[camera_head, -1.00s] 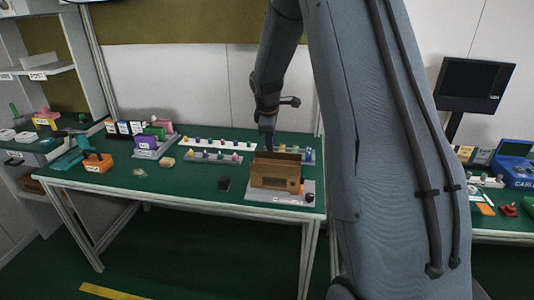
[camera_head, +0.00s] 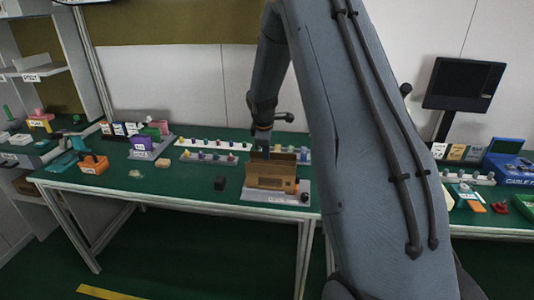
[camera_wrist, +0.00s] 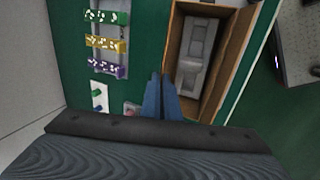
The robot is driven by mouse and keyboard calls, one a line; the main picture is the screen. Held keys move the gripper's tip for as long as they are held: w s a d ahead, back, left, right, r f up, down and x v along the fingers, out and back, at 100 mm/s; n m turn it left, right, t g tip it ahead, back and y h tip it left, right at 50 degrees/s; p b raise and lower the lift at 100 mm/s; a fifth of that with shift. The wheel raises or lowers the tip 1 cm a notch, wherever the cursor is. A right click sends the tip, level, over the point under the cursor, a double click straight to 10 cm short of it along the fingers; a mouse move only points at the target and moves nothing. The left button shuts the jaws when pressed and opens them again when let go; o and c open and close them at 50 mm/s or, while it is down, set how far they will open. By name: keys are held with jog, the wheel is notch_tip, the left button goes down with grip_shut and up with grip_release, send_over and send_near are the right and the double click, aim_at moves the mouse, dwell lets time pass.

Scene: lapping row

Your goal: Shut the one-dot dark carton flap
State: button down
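A brown open carton (camera_head: 271,178) stands on a grey base near the table's front right; its open top also shows in the wrist view (camera_wrist: 240,48), with a grey shape inside. An upright brown flap (camera_head: 272,157) rises along its back edge. I cannot make out dots on it. My gripper (camera_head: 262,152) points down at the carton's back side, partly hidden behind the flap. In the wrist view its two blue fingers (camera_wrist: 160,82) are together with nothing seen between them, just left of the carton's edge. I cannot tell whether they touch it.
A dark block (camera_head: 220,183) stands left of the carton. Racks with small coloured pegs (camera_head: 212,156) lie behind it. An orange box (camera_head: 94,165) and a purple bin (camera_head: 141,143) are further left. A monitor (camera_head: 463,84) stands right.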

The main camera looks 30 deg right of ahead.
jog(key=shift+d, duration=0.2)
jog(key=shift+a, duration=0.15)
jog(key=shift+f+b, duration=0.15)
jog(key=shift+b, duration=0.3)
jog(key=t+b, duration=0.1)
jog(key=b, duration=0.5)
jog(key=t+h+b, duration=0.1)
jog(key=b, duration=0.5)
jog(key=shift+s+a+f, duration=0.25)
jog(key=shift+s+f, duration=0.1)
jog(key=b, duration=0.4)
jog(key=t+h+b, duration=0.1)
jog(key=b, duration=0.8)
jog(key=shift+s+a+f+t+h, duration=0.2)
jog(key=shift+s+f+t+h, duration=0.1)
jog(key=shift+t+h, duration=0.1)
jog(key=t+b, duration=0.1)
jog(key=b, duration=0.6)
jog(key=shift+s+r+h, duration=0.1)
jog(key=shift+s+h, duration=0.05)
jog(key=shift+h, duration=0.25)
